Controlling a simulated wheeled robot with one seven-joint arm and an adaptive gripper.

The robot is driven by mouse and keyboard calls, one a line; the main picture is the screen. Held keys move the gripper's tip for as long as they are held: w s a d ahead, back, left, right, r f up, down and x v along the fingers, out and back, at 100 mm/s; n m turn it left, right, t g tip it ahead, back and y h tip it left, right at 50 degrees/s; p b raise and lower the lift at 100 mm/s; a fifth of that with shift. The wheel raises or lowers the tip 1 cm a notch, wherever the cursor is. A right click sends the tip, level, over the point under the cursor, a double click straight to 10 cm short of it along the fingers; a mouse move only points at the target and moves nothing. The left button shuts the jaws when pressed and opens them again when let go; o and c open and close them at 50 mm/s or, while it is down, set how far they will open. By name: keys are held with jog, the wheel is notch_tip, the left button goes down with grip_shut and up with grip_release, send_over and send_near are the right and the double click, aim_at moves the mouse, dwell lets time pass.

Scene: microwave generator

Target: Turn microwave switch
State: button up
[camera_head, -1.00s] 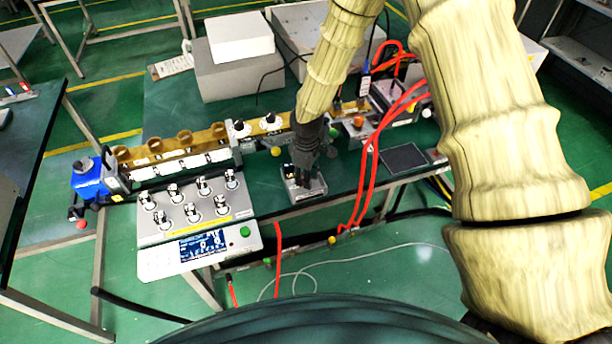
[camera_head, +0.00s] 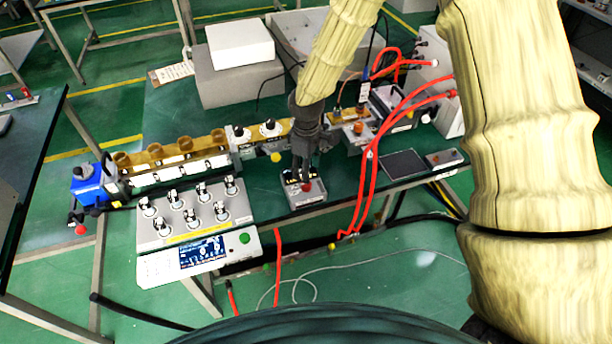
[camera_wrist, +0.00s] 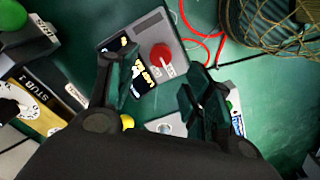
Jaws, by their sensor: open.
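A small grey switch box (camera_head: 306,196) stands near the front edge of the green table, with a red round knob (camera_head: 307,187) on its top. In the wrist view the box (camera_wrist: 178,24) shows black display panels and the red knob (camera_wrist: 161,57) with a pale pointer bar. My gripper (camera_head: 304,168) is just behind and above the box in the head view, and the knob shows clear of it. The gap to the knob is hard to judge.
A grey panel with several knobs (camera_head: 180,226) stands left of the box. A brass waveguide row (camera_head: 170,148) runs behind it. Red cables (camera_head: 372,170) hang to the right, near a dark flat pad (camera_head: 403,164). White and grey boxes (camera_head: 238,45) stand at the back.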

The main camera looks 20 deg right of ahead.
jog(key=shift+r, duration=2.45)
jog(key=shift+f, duration=0.15)
jog(key=m+y, duration=0.1)
jog(key=m, duration=0.1)
send_over(308, 200)
jog(key=s+a, duration=0.1)
jog(key=s, duration=0.4)
notch_tip(308, 200, down, 10)
jog(key=s+f+m+y, duration=0.1)
jog(key=s+f+m, duration=0.2)
jog(key=s+f, duration=0.55)
jog(key=s+d+f+m+h+b, duration=0.1)
jog(key=s+f, duration=0.4)
jog(key=s, duration=0.5)
jog(key=s+d+f+m+h+b, duration=0.1)
jog(key=s+d+f+m+b, duration=0.2)
jog(key=s+f, duration=0.3)
jog(key=s+d+m, duration=0.1)
jog(key=s, duration=0.3)
jog(key=shift+b, duration=0.3)
